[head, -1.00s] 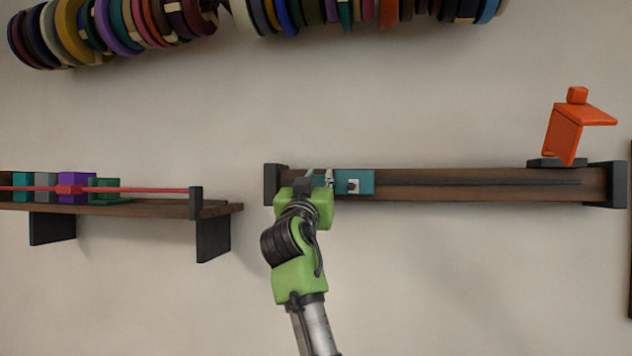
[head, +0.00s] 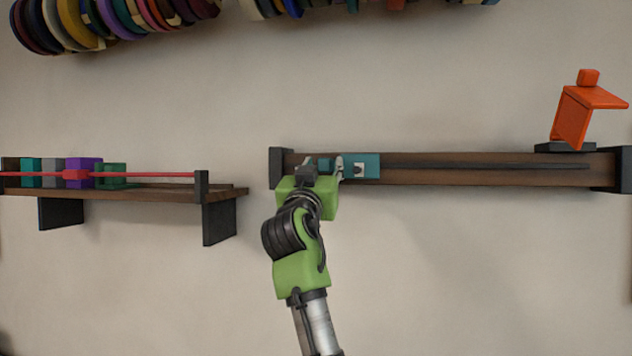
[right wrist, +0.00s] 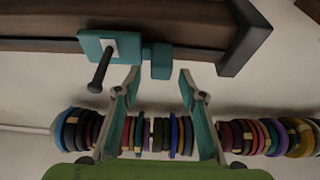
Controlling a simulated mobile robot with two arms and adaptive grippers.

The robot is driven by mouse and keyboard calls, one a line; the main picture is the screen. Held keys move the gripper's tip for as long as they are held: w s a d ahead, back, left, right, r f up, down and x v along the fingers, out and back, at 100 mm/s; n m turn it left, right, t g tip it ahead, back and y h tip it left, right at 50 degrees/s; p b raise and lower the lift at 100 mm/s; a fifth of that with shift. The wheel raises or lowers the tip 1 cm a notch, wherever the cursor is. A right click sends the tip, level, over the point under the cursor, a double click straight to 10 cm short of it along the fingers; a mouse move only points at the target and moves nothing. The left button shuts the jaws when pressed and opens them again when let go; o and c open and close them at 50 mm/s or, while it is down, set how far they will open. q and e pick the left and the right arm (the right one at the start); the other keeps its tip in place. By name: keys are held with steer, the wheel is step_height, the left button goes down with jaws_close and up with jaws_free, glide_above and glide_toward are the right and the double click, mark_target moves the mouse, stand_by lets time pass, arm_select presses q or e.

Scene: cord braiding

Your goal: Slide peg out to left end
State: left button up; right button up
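A wooden rail (head: 470,174) with a dark slot runs along the wall. Near its left end is a teal plate with a pale square (head: 371,173); in the right wrist view the plate (right wrist: 90,46) has a dark peg (right wrist: 101,73) sticking out. A small teal block (right wrist: 157,62) is beside the plate, toward the rail's near end cap. My right gripper (head: 324,168) is at the rail's left end. In the right wrist view its fingers (right wrist: 159,80) are apart, with the teal block between or just beyond the tips, no clear contact. My left gripper is not in view.
A dark end cap (head: 277,168) closes the rail's left end. An orange bracket (head: 574,115) stands at its right end. A shelf (head: 130,193) at left carries coloured blocks and a red rod (head: 140,175). Spools (head: 90,22) hang above. The wall between is bare.

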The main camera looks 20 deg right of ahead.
steer(key=v, duration=0.9)
steer(key=shift+s+a, duration=0.2)
steer(key=shift+s, duration=0.1)
steer(key=shift+f, duration=0.1)
